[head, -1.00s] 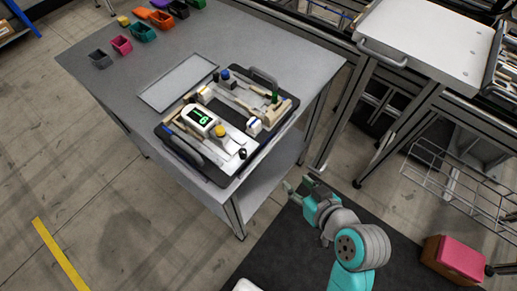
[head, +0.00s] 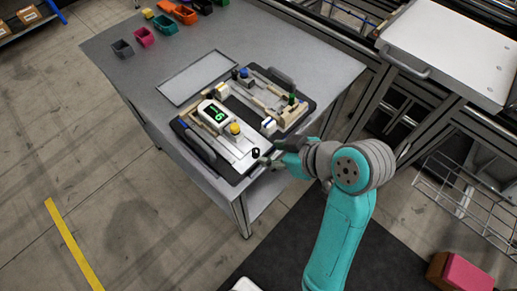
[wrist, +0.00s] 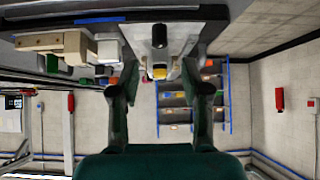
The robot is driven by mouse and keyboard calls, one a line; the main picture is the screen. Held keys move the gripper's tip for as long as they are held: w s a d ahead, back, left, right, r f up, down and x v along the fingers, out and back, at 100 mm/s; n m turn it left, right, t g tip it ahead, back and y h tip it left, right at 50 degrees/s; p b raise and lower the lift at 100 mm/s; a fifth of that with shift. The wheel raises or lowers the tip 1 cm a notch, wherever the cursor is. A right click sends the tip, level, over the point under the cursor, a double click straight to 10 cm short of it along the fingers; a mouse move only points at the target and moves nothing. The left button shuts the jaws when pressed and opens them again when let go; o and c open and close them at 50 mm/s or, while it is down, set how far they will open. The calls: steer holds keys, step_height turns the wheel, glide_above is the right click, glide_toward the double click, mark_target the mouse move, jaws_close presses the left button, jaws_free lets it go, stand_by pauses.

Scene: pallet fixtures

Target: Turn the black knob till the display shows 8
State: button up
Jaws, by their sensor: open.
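The black knob (head: 256,153) stands at the near corner of the pallet fixture, on a light metal plate. It also shows in the wrist view (wrist: 159,35), ahead of and between my fingertips. The display (head: 216,114) is a white box with a dark screen and a green digit that looks like a 6, though it is small. My gripper (head: 270,161) is beside the knob, on its right, at the table's edge. In the wrist view my gripper (wrist: 160,76) has its two fingers apart with nothing between them. It does not appear to touch the knob.
A yellow button (head: 235,128) sits between the display and the knob. The dark tray (head: 197,146) with handles carries wooden blocks and other fixtures. An empty grey panel (head: 193,78) lies behind it. Several coloured bins (head: 144,37) stand at the far table edge.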

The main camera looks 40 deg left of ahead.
mark_target(257, 151)
steer(key=x, duration=0.7)
steer(key=shift+a+f, duration=0.1)
jaws_close()
